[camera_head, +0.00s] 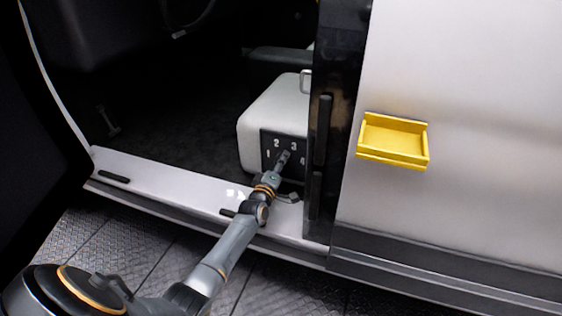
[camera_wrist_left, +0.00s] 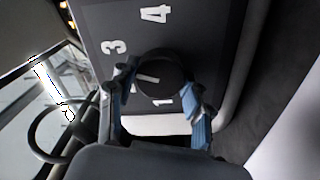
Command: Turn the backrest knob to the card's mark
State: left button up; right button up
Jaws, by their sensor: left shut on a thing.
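The backrest knob (camera_wrist_left: 168,70) is a dark round knob on a black dial panel (camera_wrist_left: 205,30) with white digits. My left gripper (camera_head: 284,158) reaches the panel and covers the knob there. In the left wrist view my left gripper (camera_wrist_left: 160,80) has its blue-padded fingers on either side of the knob, shut on it. No card is recognisable. My right gripper is out of view.
The seat stands inside a vehicle's door opening, behind a pale sill (camera_head: 170,187). A dark pillar (camera_head: 333,120) rises close to the right of the panel. A yellow tray (camera_head: 394,140) is fixed to the pale body panel on the right. The dark floor left of the seat is clear.

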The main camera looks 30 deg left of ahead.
pick_arm(q)
jog(key=shift+m, duration=0.6)
jog(key=shift+m+p, duration=0.3)
jog(key=o, duration=1.2)
jog(key=shift+c, duration=0.2)
jog(key=v, duration=1.2)
jog(key=shift+f, duration=0.1)
